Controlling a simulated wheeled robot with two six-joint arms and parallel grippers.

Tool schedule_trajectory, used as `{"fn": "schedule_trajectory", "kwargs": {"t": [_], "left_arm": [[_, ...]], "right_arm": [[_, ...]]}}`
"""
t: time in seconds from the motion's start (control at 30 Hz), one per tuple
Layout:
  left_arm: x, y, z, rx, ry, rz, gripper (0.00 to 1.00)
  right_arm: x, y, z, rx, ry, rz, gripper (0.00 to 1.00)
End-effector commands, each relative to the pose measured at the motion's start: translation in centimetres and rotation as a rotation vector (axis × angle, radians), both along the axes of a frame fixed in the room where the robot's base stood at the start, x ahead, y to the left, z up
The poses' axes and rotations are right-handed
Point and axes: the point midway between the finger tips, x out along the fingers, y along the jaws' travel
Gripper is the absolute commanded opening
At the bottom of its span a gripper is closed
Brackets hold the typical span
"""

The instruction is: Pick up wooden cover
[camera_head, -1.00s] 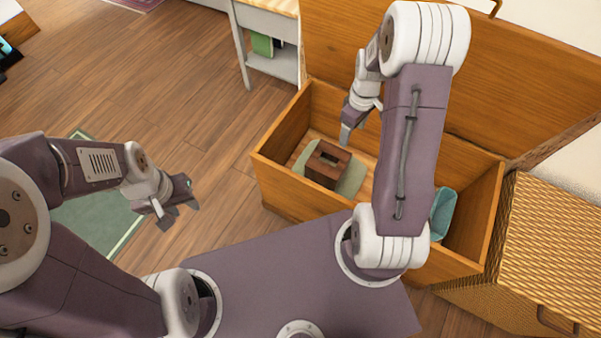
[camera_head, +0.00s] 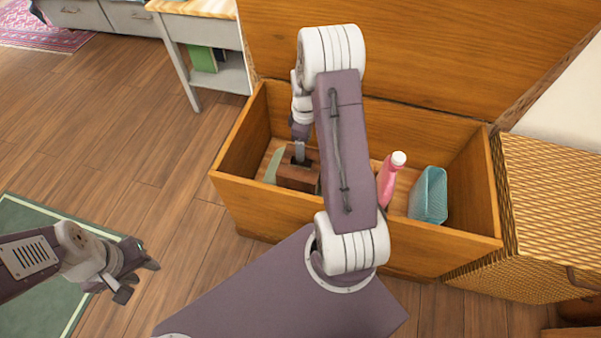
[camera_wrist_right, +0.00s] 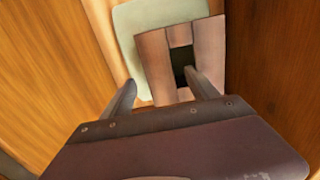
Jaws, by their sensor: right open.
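The wooden cover (camera_head: 291,178) is a small brown box with a dark slot in its top, standing inside the open wooden chest (camera_head: 262,196). In the right wrist view the cover (camera_wrist_right: 152,58) lies just beyond my right gripper (camera_wrist_right: 160,78). That gripper is open; one fingertip is at the dark slot and the other is by the cover's left side. In the head view my right gripper (camera_head: 299,153) is right at the cover's top; contact cannot be told. My left gripper (camera_head: 138,279) is open and empty, outside the chest over the floor.
A pale green flat item (camera_wrist_right: 150,15) lies beside and partly under the cover. A pink bottle (camera_head: 388,182) and a teal basket (camera_head: 430,195) stand in the chest's right part. The raised lid (camera_head: 420,60) is behind. A woven cabinet (camera_head: 550,215) stands right.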

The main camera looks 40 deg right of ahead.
Motion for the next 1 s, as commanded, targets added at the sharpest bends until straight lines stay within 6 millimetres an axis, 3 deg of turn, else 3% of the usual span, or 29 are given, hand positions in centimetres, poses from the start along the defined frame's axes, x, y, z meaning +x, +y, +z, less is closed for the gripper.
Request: {"fn": "schedule_trajectory", "kwargs": {"t": [0.2, 0.27, 0.5, 0.7, 0.77, 1.0], "left_arm": [[0.0, 0.0, -4.1, 0.0, 0.0, 0.0, 0.36], [0.0, 0.0, -4.7, 0.0, 0.0, 0.0, 0.36], [0.0, 0.0, -4.3, 0.0, 0.0, 0.0, 0.36], [0.0, 0.0, -4.3, 0.0, 0.0, 0.0, 0.36], [0.0, 0.0, -4.3, 0.0, 0.0, 0.0, 0.36], [0.0, 0.0, -4.2, 0.0, 0.0, 0.0, 0.36]], "right_arm": [[0.0, -0.2, -4.2, 0.001, 0.001, -0.001, 0.69], [0.0, -0.2, -5.0, 0.0, 0.001, 0.0, 0.69], [0.0, -0.2, -4.8, 0.0, 0.0, -0.001, 0.69], [0.0, -0.2, -4.8, 0.001, 0.001, 0.0, 0.13], [0.0, -0.2, -4.8, 0.001, 0.001, 0.0, 0.0], [0.0, -0.2, -4.8, 0.001, 0.001, 0.0, 0.0]]}}
